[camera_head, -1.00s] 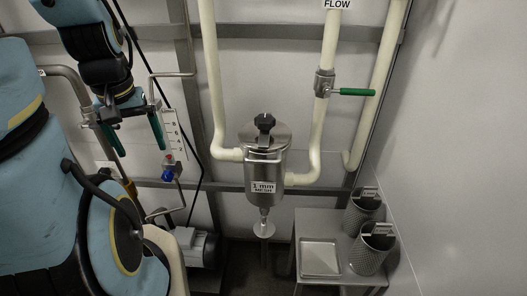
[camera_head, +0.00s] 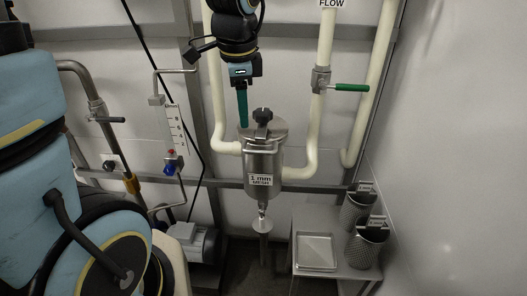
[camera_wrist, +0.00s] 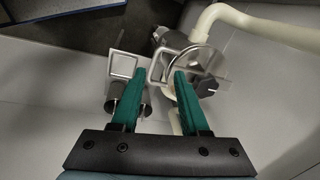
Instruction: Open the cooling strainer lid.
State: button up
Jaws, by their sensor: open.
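The cooling strainer is a steel canister (camera_head: 262,170) with a "1 mm MESH" label, hung between two cream pipes. In the wrist view the knob (camera_wrist: 207,87) is just right of the right finger, and the lid (camera_wrist: 196,60) is partly hidden by that finger. A square wire handle (camera_wrist: 153,69) shows between the fingertips. My gripper (camera_head: 243,108) is open and empty, its green fingers pointing down close to the lid's left side; it also shows in the wrist view (camera_wrist: 157,76).
A cream pipe with a green-handled valve (camera_head: 350,87) rises right of the strainer. A steel stand at lower right holds a square tray (camera_head: 316,252) and two mesh baskets (camera_head: 356,209). A flow meter (camera_head: 174,130) and a motor (camera_head: 196,242) are at left.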

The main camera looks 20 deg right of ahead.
aim_at(260, 151)
jog(key=d+f, duration=0.1)
jog(key=f, duration=0.2)
jog(key=d+f+m, duration=0.1)
jog(key=f, duration=0.2)
jog(key=d+f+m, duration=0.1)
jog(key=f, duration=0.3)
jog(key=shift+s+d+p, duration=0.15)
jog(key=shift+d+p, duration=0.1)
jog(key=shift+p, duration=0.05)
grip_shut()
dwell(1.2)
